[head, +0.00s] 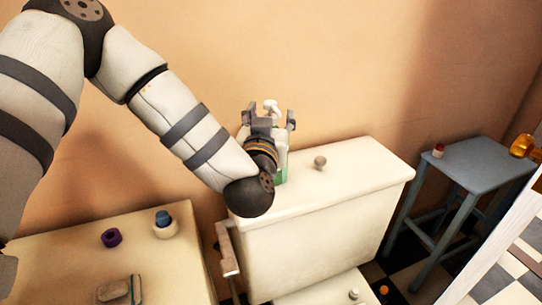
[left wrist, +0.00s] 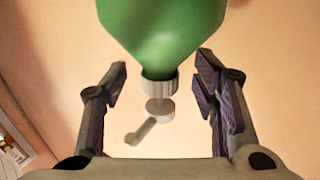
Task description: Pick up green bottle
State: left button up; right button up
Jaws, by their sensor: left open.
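The green bottle (head: 281,172) stands on the white toilet tank lid, mostly hidden behind my left gripper and forearm. Its white pump top (head: 271,106) shows above the gripper. In the left wrist view the green bottle (left wrist: 163,28) fills the top centre, with its white collar and pump pointing down the picture between the fingers. My left gripper (head: 268,117) is open, and its fingers (left wrist: 161,88) are on either side of the pump with gaps on both sides. My right gripper is not in view.
The toilet tank (head: 330,225) has a small round brown item (head: 320,162) on its lid. A cream cabinet (head: 60,250) at left holds a purple roll (head: 111,238) and a cup (head: 165,228). A blue-grey stool (head: 485,165) stands at right. The tank's right side is clear.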

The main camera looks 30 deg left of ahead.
pick_arm(q)
grip_shut()
dwell(0.5)
